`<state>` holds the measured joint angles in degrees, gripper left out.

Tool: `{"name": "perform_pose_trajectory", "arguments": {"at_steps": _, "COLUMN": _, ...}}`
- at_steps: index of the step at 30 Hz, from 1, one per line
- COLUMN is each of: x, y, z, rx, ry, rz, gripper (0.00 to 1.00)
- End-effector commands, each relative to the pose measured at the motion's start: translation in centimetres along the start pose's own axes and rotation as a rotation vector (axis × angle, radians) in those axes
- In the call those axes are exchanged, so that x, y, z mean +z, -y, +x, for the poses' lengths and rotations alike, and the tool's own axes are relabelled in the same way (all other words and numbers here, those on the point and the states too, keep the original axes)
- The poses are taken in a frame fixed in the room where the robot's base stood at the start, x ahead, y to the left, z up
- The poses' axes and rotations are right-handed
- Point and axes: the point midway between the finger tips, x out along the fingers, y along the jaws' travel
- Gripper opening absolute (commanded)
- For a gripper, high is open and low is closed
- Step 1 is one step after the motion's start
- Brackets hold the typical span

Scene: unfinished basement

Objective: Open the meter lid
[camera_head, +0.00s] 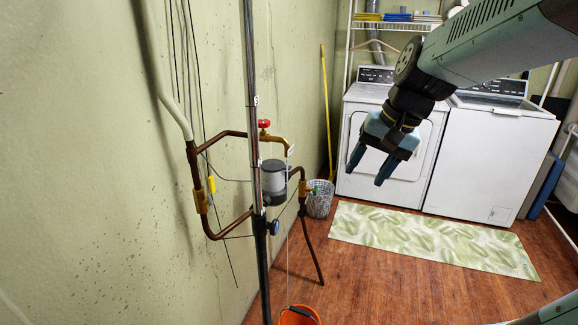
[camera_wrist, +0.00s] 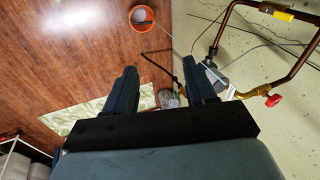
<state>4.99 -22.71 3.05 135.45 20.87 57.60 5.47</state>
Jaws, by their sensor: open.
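The water meter (camera_head: 273,180) is a grey cylinder with a dark lower part, mounted among copper-brown pipes beside the green wall. A dark pole passes in front of its left edge. I cannot make out a separate lid or whether it is open. My gripper (camera_head: 368,170) is open and empty, in the air to the right of the meter and apart from it, with its blue fingers pointing down. In the wrist view my gripper (camera_wrist: 161,80) spreads its two fingers. A grey part of the meter (camera_wrist: 218,86) shows just past the right finger, partly hidden by it.
A red valve handle (camera_head: 264,123) sits on the pipe above the meter. An orange bucket (camera_head: 299,315) stands below.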

Motion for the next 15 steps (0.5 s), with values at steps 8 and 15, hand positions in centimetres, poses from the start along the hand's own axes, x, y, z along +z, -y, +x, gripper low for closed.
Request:
{"name": "perform_pose_trajectory", "arguments": {"at_steps": 8, "x": -4.6, "y": 3.1, "z": 4.1, "rx": -0.139, "ry": 0.197, "rz": 0.241, "gripper": 0.55}}
{"name": "perform_pose_trajectory", "arguments": {"at_steps": 15, "x": -8.9, "y": 5.2, "z": 7.8, "rx": -0.266, "ry": 0.359, "rz": 0.457, "gripper": 0.55}}
